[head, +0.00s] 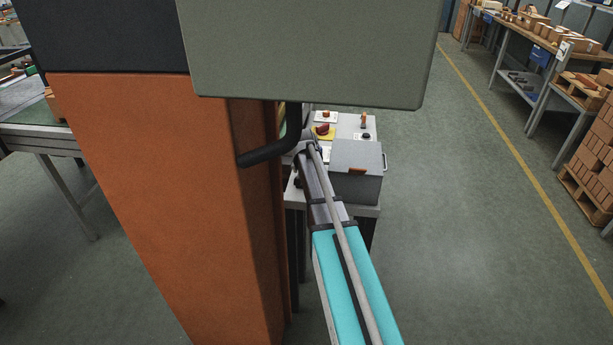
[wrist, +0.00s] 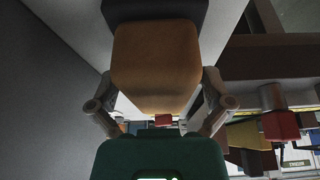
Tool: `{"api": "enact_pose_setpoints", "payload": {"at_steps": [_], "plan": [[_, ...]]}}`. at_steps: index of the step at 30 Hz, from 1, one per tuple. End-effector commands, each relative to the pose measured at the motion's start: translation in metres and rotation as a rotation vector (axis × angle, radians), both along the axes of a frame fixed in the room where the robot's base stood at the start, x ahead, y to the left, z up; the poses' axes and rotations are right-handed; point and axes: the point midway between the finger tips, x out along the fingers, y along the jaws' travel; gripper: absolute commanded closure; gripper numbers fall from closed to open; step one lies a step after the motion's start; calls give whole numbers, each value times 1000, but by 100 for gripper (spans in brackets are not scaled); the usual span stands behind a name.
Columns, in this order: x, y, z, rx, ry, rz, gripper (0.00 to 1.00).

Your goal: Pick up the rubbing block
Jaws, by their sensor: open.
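A tan block (wrist: 155,65) with a dark part at its upper edge fills the upper middle of the wrist view. It looks like the rubbing block, but I cannot be sure. My gripper (wrist: 160,103) is open, with one finger on each side of the block's lower part. I cannot tell whether the fingers touch it. A green part in front hides the lower middle of the wrist view. In the head view my arm reaches to a small grey table, and the fingertips cannot be made out there.
A grey box (head: 357,187) stands on the table's right side, close to my arm. Behind it are a red knob on a yellow base (head: 324,132) and a small orange upright piece (head: 364,121). An orange-brown column (head: 170,190) blocks the left. Open floor (head: 450,220) lies to the right.

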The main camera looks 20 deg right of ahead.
Motion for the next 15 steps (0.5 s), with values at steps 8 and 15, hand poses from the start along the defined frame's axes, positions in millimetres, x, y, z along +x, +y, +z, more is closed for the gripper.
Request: {"api": "enact_pose_setpoints", "payload": {"at_steps": [8,15], "plan": [[0,0,-1,0,0,0,0],[0,0,-1,0,0,0,19]]}}
